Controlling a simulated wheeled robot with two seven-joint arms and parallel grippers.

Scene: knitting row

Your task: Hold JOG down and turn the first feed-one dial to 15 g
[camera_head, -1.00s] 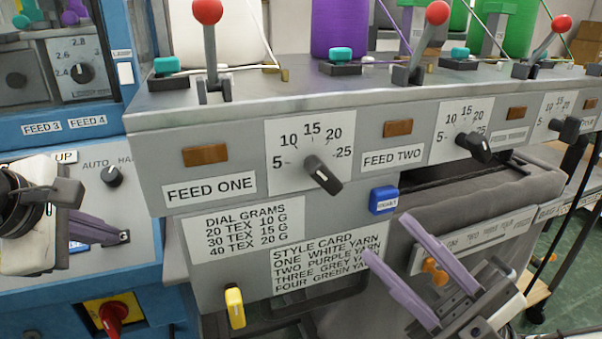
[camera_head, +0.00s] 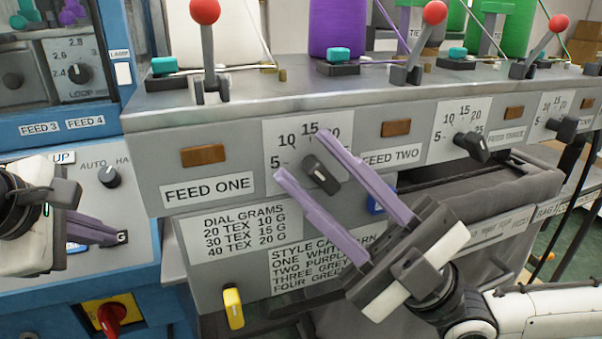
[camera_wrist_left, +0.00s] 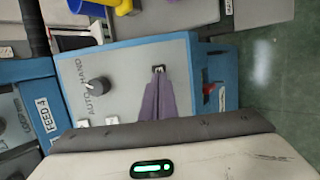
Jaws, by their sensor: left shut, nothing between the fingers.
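The feed-one dial (camera_head: 321,173) is a dark knob on a white scale plate (camera_head: 283,131) marked 5 to 25, right of the FEED ONE label (camera_head: 208,189). Its long body slants from upper left to lower right. My right gripper (camera_head: 299,153) is open, its two purple fingers spread on either side of the dial in the picture; contact is not clear. My left gripper (camera_head: 118,237) is shut, with its tips against or just in front of a small dark lettered spot on the blue-edged panel. It also shows in the left wrist view (camera_wrist_left: 158,82). The JOG button itself is mostly hidden.
An AUTO/HAND knob (camera_head: 109,175) sits just above my left gripper. A red rotary switch (camera_head: 112,319) and a yellow lever (camera_head: 233,307) are below. A blue button (camera_head: 377,204) is partly hidden behind my right gripper. Red-knobbed levers (camera_head: 205,12) stand on the ledge above.

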